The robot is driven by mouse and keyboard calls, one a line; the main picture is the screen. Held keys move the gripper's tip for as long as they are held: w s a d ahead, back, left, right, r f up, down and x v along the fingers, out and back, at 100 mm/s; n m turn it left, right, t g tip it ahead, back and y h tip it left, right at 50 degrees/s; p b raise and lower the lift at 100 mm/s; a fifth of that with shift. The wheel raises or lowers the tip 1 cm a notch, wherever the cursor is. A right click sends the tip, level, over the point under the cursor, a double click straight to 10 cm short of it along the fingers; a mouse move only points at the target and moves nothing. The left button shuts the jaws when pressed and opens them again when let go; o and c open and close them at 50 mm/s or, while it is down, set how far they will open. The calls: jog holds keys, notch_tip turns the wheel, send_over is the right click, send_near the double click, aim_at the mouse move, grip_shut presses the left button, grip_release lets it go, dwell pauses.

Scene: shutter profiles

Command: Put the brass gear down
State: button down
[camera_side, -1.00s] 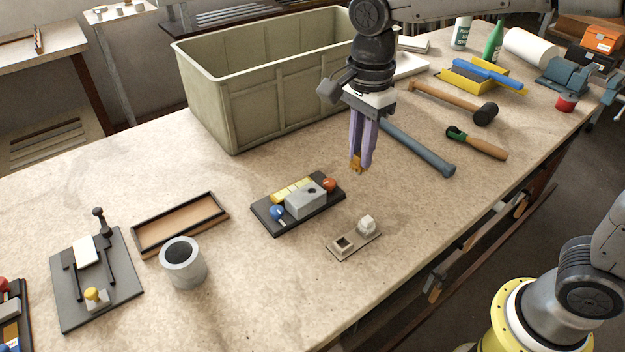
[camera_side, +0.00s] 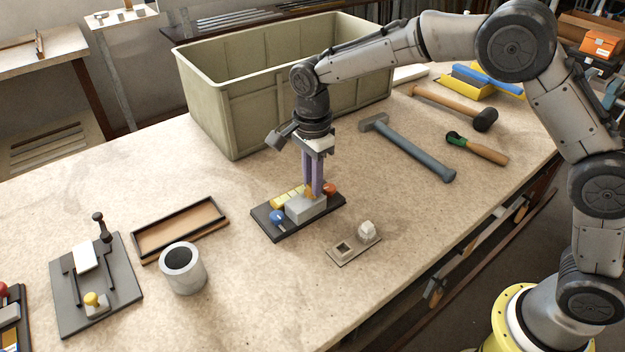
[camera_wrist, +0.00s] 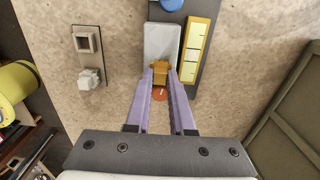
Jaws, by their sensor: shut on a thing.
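My gripper (camera_side: 312,190) is shut on the brass gear (camera_side: 309,191), a small orange-gold piece between the purple fingertips. In the wrist view the gear (camera_wrist: 160,70) shows between the fingertips (camera_wrist: 160,76), over the end of a grey block (camera_wrist: 161,43). The block (camera_side: 305,208) sits on a dark base plate (camera_side: 270,231) with a blue knob (camera_side: 277,217), an orange-red knob (camera_side: 330,188) and a yellow strip (camera_side: 284,199). The gear is at or just above the block's top; I cannot tell if it touches. The hole in the block's top is hidden.
A small plate with a square socket and a pale knob (camera_side: 367,230) lies to the front right. A grey cup (camera_side: 183,270) and a shallow tray (camera_side: 150,253) stand left. A big green bin (camera_side: 235,125) is behind; a hammer (camera_side: 415,150) lies right.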

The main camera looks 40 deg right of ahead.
jog(key=shift+f, duration=0.2)
jog(key=c, duration=0.8)
grip_release()
jog(key=shift+f, duration=0.1)
notch_tip(320, 180, up, 11)
jog(key=s+d+r+n+t, duration=0.1)
jog(key=s+d+r+n, duration=0.3)
jog(key=s+d+r, duration=0.15)
jog(key=s+d+r+n+t, duration=0.25)
jog(key=s+d+n, duration=0.25)
jog(key=s, duration=0.5)
jog(key=s+d+f+n, duration=0.1)
jog(key=s+f+n, duration=0.1)
jog(key=s+n, duration=0.1)
jog(key=s+d+f+n+t, duration=0.1)
jog(key=s+d+f+n, duration=0.1)
jog(key=s, duration=0.4)
jog(key=s+d+f+n+t, duration=0.1)
jog(key=s+f+n, duration=0.1)
jog(key=s+n, duration=0.2)
jog(key=shift+s+d, duration=0.35)
jog(key=shift+s, duration=0.35)
